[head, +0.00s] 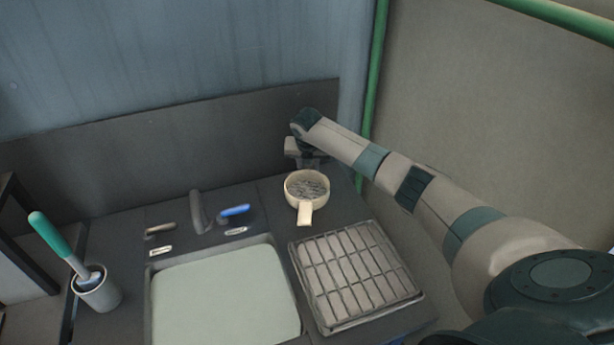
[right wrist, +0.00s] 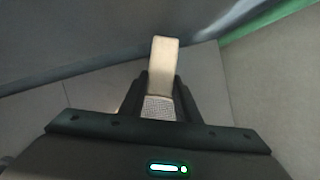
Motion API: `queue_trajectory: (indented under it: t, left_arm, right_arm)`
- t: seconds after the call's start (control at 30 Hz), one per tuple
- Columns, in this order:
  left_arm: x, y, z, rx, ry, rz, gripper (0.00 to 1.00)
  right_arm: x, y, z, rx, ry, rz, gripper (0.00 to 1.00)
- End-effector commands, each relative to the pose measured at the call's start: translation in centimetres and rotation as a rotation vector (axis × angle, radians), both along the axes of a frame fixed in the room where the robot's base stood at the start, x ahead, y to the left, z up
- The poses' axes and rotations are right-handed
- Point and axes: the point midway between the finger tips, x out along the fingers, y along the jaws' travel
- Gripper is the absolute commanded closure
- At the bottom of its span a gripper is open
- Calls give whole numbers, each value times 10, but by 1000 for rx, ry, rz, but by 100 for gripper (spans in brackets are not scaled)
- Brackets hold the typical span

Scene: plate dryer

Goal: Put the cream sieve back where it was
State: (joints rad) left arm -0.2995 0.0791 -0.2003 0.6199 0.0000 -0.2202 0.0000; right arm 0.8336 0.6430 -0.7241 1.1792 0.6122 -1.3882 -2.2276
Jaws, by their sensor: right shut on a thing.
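The cream sieve (head: 306,212), a round cream bowl with grey mesh and a short flat handle, is over the dark counter behind the rack in the head view. Its handle points toward the front. My right gripper (head: 308,166) is at its far side, shut on it. The right wrist view shows the sieve's pale handle (right wrist: 163,58) and some mesh between the two dark fingers of my gripper (right wrist: 161,88). I cannot tell whether the sieve touches the counter. My left gripper is not in view.
A plate dryer rack (head: 352,270) stands in front of the sieve. A pale sink basin (head: 222,300) with a tap (head: 199,212) and a blue lever (head: 235,211) is to the left. A green-handled brush (head: 57,242) stands in a grey cup (head: 101,293). A dark backsplash (head: 170,138) runs behind.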

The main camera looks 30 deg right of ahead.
Motion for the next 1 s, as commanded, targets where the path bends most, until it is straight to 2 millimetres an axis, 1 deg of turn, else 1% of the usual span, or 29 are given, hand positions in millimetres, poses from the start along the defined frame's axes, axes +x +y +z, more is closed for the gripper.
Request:
queue_trajectory:
  t: [0.03,0.1,0.33,0.57,0.6,0.67,0.7,1.0]
  left_arm:
    - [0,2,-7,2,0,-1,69]
    - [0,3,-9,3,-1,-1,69]
    - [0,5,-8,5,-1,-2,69]
    - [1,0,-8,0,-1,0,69]
    - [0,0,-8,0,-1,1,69]
    - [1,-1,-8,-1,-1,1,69]
    - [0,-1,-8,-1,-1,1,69]
    - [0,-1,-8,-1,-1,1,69]
  right_arm:
    - [1,-1,-6,0,-1,0,100]
    - [1,-2,-7,0,-1,1,100]
    - [1,-3,-5,0,-1,2,100]
    - [1,-3,-8,-1,0,2,100]
    - [1,-3,-9,-1,0,2,68]
    - [1,-3,-9,-1,0,2,54]
    - [1,-3,-9,-1,0,2,52]
    - [1,-3,-8,0,-1,2,52]
